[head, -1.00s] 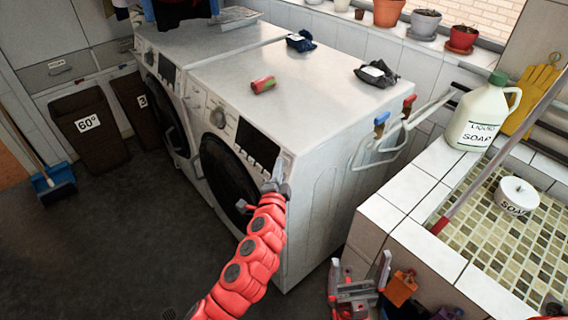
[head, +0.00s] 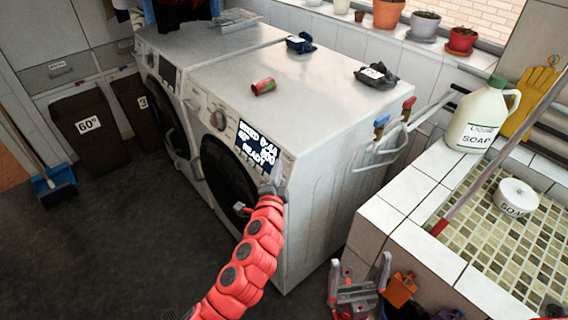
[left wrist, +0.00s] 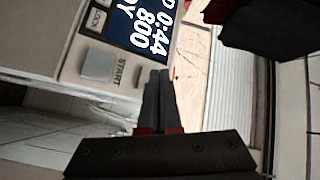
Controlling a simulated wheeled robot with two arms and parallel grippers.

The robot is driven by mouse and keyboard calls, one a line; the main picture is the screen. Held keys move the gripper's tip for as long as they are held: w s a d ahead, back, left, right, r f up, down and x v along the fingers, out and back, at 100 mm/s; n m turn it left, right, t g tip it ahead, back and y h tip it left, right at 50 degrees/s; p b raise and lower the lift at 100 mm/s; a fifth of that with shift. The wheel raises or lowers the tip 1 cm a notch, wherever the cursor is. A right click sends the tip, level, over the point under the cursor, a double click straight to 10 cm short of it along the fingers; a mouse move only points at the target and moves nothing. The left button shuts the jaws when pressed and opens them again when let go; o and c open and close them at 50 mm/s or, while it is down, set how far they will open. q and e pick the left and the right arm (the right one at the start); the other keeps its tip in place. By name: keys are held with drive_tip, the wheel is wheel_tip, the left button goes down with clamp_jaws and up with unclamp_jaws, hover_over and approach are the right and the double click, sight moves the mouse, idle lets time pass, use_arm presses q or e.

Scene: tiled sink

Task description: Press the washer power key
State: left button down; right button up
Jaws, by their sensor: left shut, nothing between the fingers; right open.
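The nearer white washer (head: 325,150) has a lit display (head: 257,144) with white text, including "READY". The left wrist view shows the display (left wrist: 146,24) close up, with "0:44" and "800". A grey START key (left wrist: 99,65) and a LOCK key (left wrist: 96,19) sit beside it. My left gripper (head: 268,188) is shut and empty at the washer's front, just below the display's right end. Its fingertips (left wrist: 160,72) appear near the panel's edge; I cannot tell whether they touch. I cannot make out the power key. My right gripper (head: 360,262) is open, low beside the tiled sink.
A red can (head: 263,86) and dark cloths (head: 375,75) lie on the washer tops. Taps with blue and red handles (head: 381,120) stick out at the washer's right. The tiled sink (head: 415,240) is on the right.

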use_arm(q)
drive_tip(key=s+a+r+p, duration=0.1)
drive_tip(key=s+a+p, duration=0.2)
drive_tip(key=a, duration=0.1)
drive_tip(key=shift+s+a+r, duration=0.15)
drive_tip(key=shift+a+r, duration=0.2)
drive_tip(key=shift+r, duration=0.05)
idle(0.4)
